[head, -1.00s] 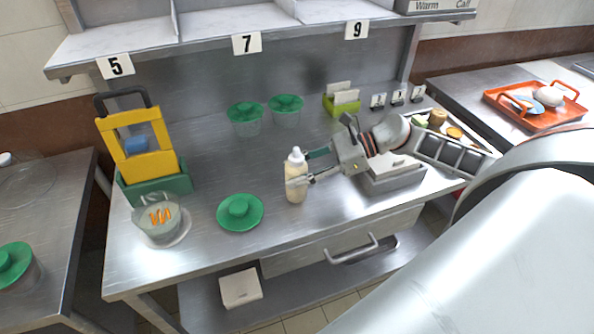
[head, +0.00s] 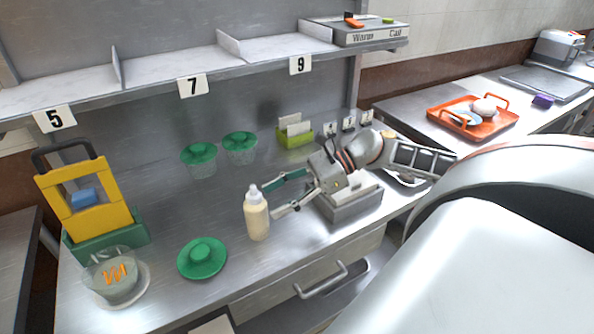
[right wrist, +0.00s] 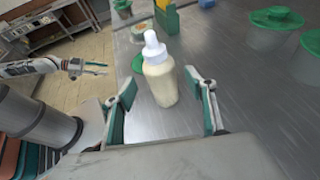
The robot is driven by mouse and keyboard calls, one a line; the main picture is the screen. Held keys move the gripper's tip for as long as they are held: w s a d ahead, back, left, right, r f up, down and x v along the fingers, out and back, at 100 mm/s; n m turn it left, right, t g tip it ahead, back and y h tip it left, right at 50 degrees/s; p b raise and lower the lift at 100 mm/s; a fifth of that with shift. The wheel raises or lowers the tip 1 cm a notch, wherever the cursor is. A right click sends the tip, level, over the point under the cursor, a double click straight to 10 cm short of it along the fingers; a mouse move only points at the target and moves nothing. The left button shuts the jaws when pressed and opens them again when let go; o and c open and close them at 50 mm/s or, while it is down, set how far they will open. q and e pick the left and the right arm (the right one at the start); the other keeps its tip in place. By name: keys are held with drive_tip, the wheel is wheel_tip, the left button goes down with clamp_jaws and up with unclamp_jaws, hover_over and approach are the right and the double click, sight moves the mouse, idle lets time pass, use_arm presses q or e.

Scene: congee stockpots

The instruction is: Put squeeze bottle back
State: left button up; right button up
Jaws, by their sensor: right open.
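The squeeze bottle (head: 257,218), cream-coloured with a white nozzle cap, stands upright on the steel counter (head: 310,240) near its front edge. My right gripper (head: 273,192) is open just right of the bottle, with its fingers pointing at it. In the right wrist view the bottle (right wrist: 161,80) shows between the open fingertips (right wrist: 168,92), with gaps to both. My left gripper (right wrist: 90,68) shows small at the left of the right wrist view, away from the counter; its jaw state is unclear.
A green lid (head: 202,257) lies left of the bottle, near a glass bowl (head: 113,280) and a yellow-and-green stand (head: 90,208). Green-lidded containers (head: 199,158) stand behind. A grey bin (head: 350,205) sits under my right arm. A numbered shelf (head: 190,70) overhangs the back.

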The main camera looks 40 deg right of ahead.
drive_tip(key=v, duration=0.6)
drive_tip(key=shift+s+d+r, duration=0.1)
idle(0.6)
